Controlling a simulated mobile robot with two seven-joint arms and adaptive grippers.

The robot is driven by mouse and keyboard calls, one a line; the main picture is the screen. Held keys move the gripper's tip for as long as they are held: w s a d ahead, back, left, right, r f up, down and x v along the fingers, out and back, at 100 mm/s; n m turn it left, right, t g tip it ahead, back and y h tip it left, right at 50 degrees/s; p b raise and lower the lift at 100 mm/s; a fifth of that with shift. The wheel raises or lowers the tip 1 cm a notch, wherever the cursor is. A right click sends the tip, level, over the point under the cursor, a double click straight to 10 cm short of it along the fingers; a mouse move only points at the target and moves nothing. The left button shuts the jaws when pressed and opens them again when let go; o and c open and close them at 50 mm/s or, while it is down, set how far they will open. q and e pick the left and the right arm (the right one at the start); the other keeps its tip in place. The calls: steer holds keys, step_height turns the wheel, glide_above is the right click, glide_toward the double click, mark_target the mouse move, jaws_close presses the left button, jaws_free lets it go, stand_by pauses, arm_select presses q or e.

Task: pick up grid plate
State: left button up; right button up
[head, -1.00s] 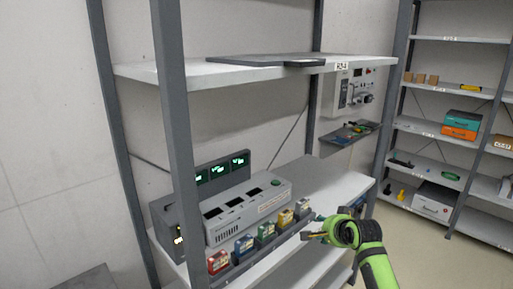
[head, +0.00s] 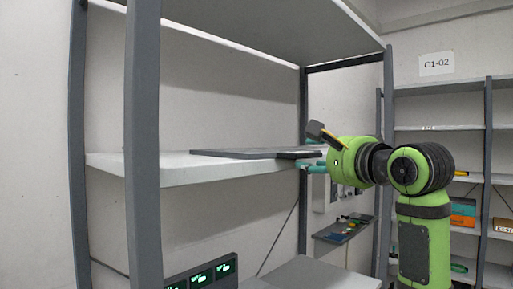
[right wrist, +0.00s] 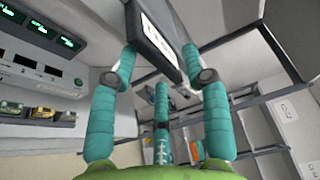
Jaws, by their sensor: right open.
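The grid plate (head: 235,153) is a thin, flat dark grey plate lying on the upper shelf (head: 150,172). Its right end with a darker block (head: 298,155) reaches the shelf's right end. My right gripper (head: 317,150) is at that end, with its teal fingers open. In the right wrist view, the plate's dark end with a white label (right wrist: 150,38) shows between the spread tips of the right gripper (right wrist: 161,65). Whether the fingers touch it I cannot tell. My left gripper is not in view.
A shelf post (head: 143,140) stands in front at the left, and another shelf board (head: 260,25) spans above. A device with green displays (head: 205,274) is below. A small tray (head: 343,230) and more racks are at the right.

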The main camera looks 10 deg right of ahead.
mark_target(310, 156)
steer(key=p+x, duration=0.1)
steer(key=x, duration=0.2)
steer(key=shift+w+a+f, duration=0.1)
steer(key=shift+w, duration=0.2)
jaws_close()
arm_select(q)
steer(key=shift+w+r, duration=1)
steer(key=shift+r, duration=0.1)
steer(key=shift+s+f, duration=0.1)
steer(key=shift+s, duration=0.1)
